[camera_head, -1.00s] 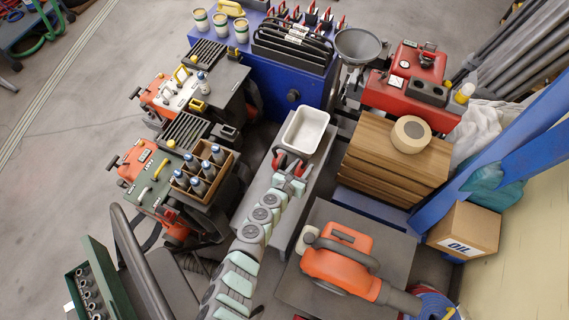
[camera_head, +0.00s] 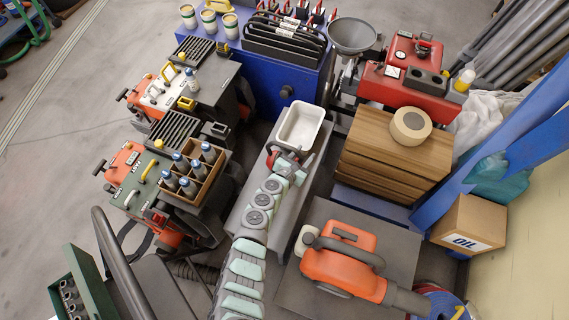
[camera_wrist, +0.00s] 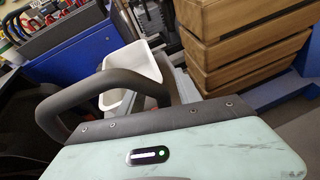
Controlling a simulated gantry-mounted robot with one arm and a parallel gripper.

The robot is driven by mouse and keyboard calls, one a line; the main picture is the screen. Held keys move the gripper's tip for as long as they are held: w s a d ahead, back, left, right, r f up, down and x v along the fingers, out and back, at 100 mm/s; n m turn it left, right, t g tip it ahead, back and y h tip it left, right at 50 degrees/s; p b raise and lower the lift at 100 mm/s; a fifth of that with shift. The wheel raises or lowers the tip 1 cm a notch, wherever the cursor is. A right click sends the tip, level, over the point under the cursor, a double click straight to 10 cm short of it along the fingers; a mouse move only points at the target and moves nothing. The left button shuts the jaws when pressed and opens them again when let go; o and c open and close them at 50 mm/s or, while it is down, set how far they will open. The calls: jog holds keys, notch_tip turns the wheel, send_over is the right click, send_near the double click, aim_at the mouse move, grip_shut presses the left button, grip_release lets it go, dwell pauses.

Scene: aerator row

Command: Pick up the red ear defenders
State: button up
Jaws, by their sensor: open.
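The red ear defenders (camera_head: 285,155) sit at the near end of the white tray, on the long grey surface in the middle of the head view. Their dark band shows beside the red part, which is partly covered by my arm's end. My gripper (camera_head: 293,168) is right at them and open; whether its fingers touch them is hidden.
The white tray (camera_head: 300,127) lies just beyond. A wooden drawer box (camera_head: 390,165) and an orange blower (camera_head: 345,262) stand to the right. A bottle crate (camera_head: 205,187) is on the left. A blue cabinet (camera_head: 285,85) stands behind. Bare floor is at far left.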

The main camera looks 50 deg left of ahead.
jog(key=shift+c, duration=0.4)
grip_shut()
dwell(1.0)
